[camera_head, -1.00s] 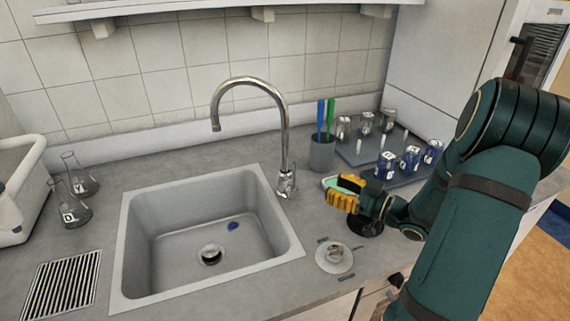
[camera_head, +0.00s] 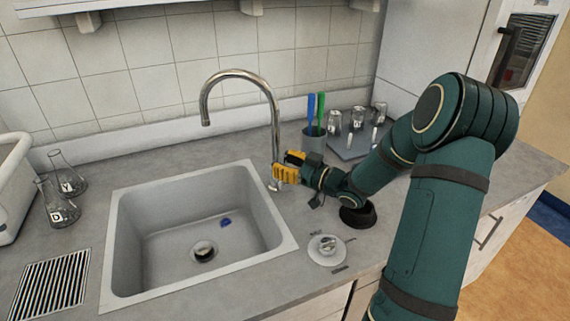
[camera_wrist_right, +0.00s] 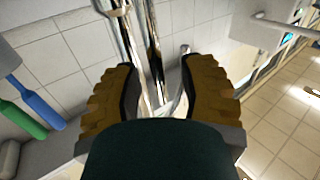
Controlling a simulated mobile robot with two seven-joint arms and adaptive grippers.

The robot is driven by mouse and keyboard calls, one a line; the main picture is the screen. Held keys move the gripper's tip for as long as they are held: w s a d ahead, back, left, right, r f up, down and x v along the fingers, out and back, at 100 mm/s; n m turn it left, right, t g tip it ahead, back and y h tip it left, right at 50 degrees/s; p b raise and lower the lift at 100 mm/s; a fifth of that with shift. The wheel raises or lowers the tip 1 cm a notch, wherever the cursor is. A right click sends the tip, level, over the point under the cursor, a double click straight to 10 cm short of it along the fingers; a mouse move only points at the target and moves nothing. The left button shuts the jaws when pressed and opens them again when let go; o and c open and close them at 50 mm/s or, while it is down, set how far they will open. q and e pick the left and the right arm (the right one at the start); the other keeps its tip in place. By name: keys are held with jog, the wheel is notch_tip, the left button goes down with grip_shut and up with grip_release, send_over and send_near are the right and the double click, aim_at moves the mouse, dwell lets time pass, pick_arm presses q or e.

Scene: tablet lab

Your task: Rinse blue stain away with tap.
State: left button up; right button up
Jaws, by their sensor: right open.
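The chrome tap (camera_head: 238,73) stands behind the sink's right back corner, with its spout arching left over the basin. The blue stain (camera_head: 225,222) lies on the basin floor of the grey sink (camera_head: 118,215), just right of the drain. In the right wrist view, the open fingers (camera_wrist_right: 160,88) stand either side of the chrome tap (camera_wrist_right: 135,45), whose column shows in the gap. Contact cannot be told. My left gripper is not in view.
A cup (camera_head: 318,143) with blue and green sticks stands right of the tap. Behind my right arm is a tray (camera_head: 345,153) with several glass jars. Two flasks (camera_head: 70,180) stand left of the sink. A round control (camera_head: 327,249) sits on the front counter.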

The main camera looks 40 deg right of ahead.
grip_shut()
jog(key=shift+w+a+n+g, duration=0.15)
jog(key=shift+a+n+g, duration=0.4)
jog(key=shift+n, duration=0.15)
grip_release()
jog(key=f+v, duration=0.1)
jog(key=v, duration=1.1)
jog(key=shift+a+r, duration=0.15)
jog(key=shift+r, duration=0.3)
jog(key=shift+o, duration=0.3)
